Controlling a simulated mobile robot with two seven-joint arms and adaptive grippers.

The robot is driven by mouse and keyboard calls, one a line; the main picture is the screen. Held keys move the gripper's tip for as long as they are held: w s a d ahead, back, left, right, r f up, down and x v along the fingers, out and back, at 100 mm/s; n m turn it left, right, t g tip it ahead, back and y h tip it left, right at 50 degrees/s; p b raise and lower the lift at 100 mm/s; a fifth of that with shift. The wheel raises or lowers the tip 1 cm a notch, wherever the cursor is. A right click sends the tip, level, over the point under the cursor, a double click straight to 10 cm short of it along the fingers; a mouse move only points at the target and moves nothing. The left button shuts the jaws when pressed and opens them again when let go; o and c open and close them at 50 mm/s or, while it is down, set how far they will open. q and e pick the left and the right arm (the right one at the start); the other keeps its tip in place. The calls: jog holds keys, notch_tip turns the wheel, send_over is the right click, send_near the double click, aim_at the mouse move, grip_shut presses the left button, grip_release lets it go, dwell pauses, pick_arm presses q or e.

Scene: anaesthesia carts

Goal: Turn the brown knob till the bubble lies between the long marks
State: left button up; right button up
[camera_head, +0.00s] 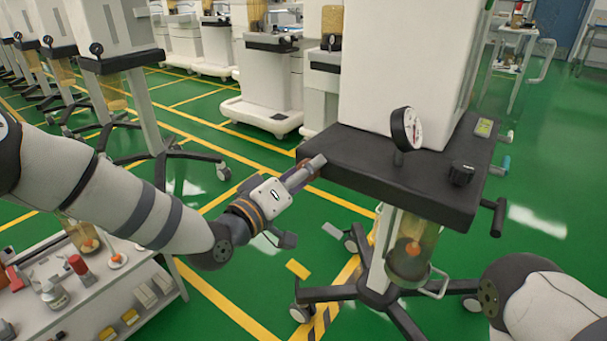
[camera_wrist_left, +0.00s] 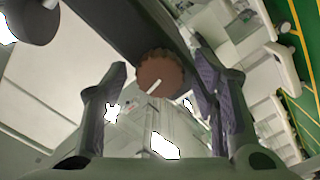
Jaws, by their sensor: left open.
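The brown knob (camera_wrist_left: 160,75) sits on the side of the dark cart top, with a short white pointer line on its face. In the left wrist view it lies between the spread fingers of my open left gripper (camera_wrist_left: 160,82), with gaps on both sides. In the head view the left gripper (camera_head: 308,170) is at the left edge of the cart top (camera_head: 360,170) and mostly hides the knob. A small yellow-green level vial (camera_head: 484,127) lies on the cart top at the right; its bubble and marks are too small to read. My right gripper is out of frame.
A round dial gauge (camera_head: 406,129) and a black knob (camera_head: 462,173) stand on the cart top. A glass canister (camera_head: 411,255) hangs below. A low shelf unit (camera_head: 75,300) with bottles stands at bottom left. Other carts line the back; green floor lies open between.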

pick_arm(q)
jog(key=shift+c, duration=0.5)
jog(key=c, duration=1.1)
jog(key=shift+o, duration=0.2)
jog(key=shift+m, duration=0.4)
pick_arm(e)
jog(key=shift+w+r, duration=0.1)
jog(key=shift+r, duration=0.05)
pick_arm(q)
jog(key=shift+d+m+p, duration=0.1)
jog(key=shift+m+p, duration=0.75)
jog(key=shift+m, duration=1.75)
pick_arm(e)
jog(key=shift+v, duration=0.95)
pick_arm(q)
jog(key=shift+f, duration=0.1)
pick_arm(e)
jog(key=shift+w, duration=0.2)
pick_arm(q)
jog(key=o, duration=1.2)
jog(key=shift+c, duration=0.2)
